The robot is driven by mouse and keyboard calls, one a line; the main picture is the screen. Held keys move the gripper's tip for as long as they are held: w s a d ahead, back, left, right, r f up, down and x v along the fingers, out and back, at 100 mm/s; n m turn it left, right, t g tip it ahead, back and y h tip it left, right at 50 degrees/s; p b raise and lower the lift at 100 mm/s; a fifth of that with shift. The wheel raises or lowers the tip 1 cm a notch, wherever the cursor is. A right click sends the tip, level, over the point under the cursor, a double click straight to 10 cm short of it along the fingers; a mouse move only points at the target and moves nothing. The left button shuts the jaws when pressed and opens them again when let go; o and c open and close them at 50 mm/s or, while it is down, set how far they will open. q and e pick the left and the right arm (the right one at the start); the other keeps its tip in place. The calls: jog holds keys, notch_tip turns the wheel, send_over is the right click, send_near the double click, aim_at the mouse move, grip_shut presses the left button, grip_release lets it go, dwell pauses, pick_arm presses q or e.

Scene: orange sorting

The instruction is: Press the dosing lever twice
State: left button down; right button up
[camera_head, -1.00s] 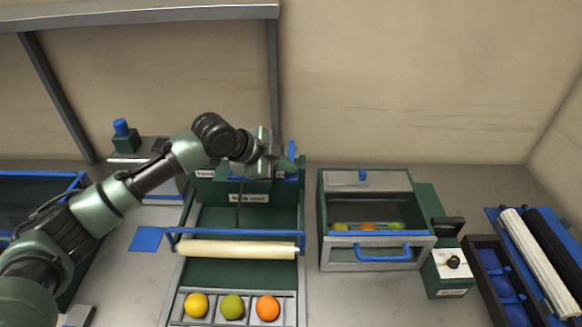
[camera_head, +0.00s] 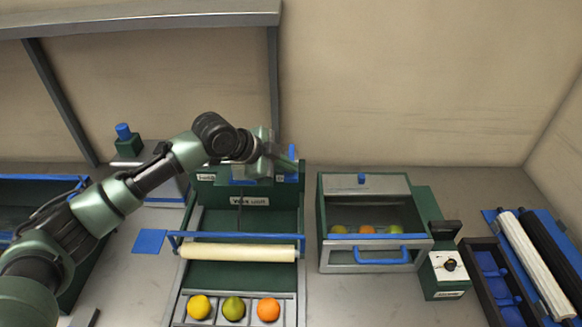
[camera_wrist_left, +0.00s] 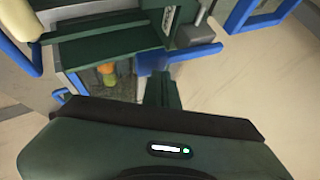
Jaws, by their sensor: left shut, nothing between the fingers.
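The green dosing machine (camera_head: 202,200) stands at centre-left, with labels on its front. A blue upright piece (camera_head: 292,153), which looks like part of the dosing lever, rises at its top right. My left gripper (camera_head: 287,163) is at the top of the machine, right beside this blue piece. In the left wrist view, my shut, empty fingers (camera_wrist_left: 161,90) reach a flat blue piece (camera_wrist_left: 185,55). I cannot tell whether they touch it. The gripper and wrist hide part of the machine's top. My right gripper is not in view.
A cream roller (camera_head: 238,252) lies below a blue bar (camera_head: 240,235). A tray (camera_head: 292,309) holds a yellow, a green and an orange fruit. A drawer box (camera_head: 325,258) with fruit and a knob box (camera_head: 440,288) stand to the right. Rollers (camera_head: 535,268) lie at far right.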

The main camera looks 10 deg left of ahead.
pick_arm(q)
jog(key=shift+r+p, duration=0.7)
jog(key=shift+r, duration=0.2)
notch_tip(320, 180, up, 5)
jog(key=p, duration=0.4)
jog(key=shift+p, duration=0.3)
dwell(1.9)
